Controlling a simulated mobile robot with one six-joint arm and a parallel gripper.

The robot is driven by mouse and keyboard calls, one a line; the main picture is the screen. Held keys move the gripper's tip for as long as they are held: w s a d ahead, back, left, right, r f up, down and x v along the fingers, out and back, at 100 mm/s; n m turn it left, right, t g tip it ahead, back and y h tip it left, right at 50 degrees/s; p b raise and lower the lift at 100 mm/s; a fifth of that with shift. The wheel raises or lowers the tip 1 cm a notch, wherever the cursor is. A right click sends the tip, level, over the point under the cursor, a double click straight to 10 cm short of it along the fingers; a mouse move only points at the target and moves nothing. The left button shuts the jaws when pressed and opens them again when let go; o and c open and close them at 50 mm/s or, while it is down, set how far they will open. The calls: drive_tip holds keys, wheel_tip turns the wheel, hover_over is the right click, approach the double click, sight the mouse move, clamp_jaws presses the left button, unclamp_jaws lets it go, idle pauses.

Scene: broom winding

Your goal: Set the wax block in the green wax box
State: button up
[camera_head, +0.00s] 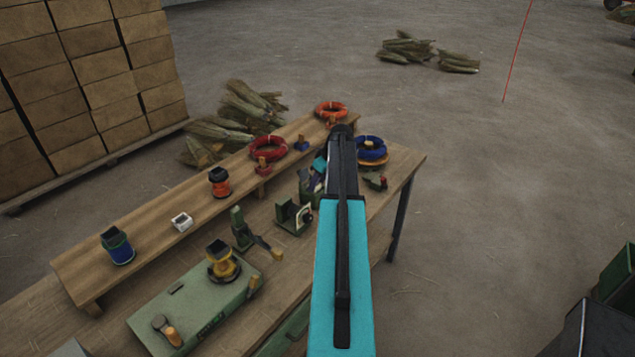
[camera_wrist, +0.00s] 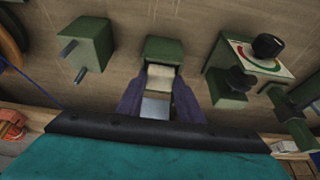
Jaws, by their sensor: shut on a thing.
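In the wrist view, my gripper (camera_wrist: 160,92) has its two dark fingers closed around a pale cream wax block (camera_wrist: 160,73). Just beyond the fingertips is a small green box (camera_wrist: 165,47), which looks like the green wax box. The block lies right at its near side, overlapping it in the picture. I cannot tell whether the block is inside the box or only in front of it. A pale grey patch shows between the fingers below the block. In the head view, my arm hides the fingertips and the block.
A green dial box with a black knob (camera_wrist: 268,46) stands right of the wax box, and a green block with two pegs (camera_wrist: 88,45) stands left. A green winding machine (camera_head: 195,300) sits nearer.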

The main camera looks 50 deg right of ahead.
drive_tip(key=shift+f, duration=0.25)
drive_tip(key=o, duration=0.7)
drive_tip(key=shift+o, duration=0.2)
drive_tip(key=shift+r, duration=0.15)
drive_tip(key=p+v, duration=0.3)
drive_tip(key=v, duration=0.7)
drive_tip(key=shift+r, duration=0.4)
idle(0.4)
drive_tip(key=shift+s, duration=0.25)
idle(0.6)
